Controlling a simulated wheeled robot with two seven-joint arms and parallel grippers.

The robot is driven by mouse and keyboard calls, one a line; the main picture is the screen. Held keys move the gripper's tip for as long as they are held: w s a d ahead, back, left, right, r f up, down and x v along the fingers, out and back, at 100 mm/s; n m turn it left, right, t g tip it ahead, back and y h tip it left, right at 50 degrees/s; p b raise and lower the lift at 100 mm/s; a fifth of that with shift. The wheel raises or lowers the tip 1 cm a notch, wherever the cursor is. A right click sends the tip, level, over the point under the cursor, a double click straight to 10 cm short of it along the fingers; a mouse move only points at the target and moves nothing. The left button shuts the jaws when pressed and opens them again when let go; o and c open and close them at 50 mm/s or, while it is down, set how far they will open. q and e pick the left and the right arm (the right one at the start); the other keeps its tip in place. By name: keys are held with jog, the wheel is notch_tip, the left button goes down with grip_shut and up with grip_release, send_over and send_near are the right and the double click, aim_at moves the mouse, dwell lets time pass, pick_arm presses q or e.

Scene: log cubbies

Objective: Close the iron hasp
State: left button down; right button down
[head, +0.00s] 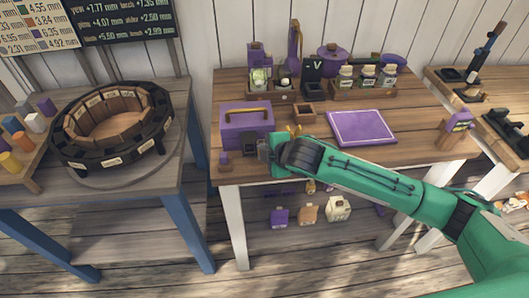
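I cannot clearly make out an iron hasp. A purple box (236,124) with a tan handle stands near the front left of the middle table. A small dark grey piece (249,147) shows at the box's lower front, right beside my gripper; I cannot tell if it is the hasp. My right arm, green, reaches in from the right. My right gripper (263,149) points left, in front of the box's lower right corner. Its fingers are too small and overlapped to show whether they are open, or touching anything. My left gripper is not in view.
A purple mat (361,128) lies right of the box. A small wooden tray (303,113) sits behind my gripper. Several jars (366,77) and purple items line the table's back. A round dark-rimmed wooden ring (112,124) stands on the left table. A purple stand (458,124) is at right.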

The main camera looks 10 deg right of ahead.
jog(key=c, duration=1.3)
grip_release()
jog(key=b+v, duration=0.1)
jog(key=v, duration=1.3)
jog(key=shift+w, duration=0.1)
jog(key=shift+c, duration=0.3)
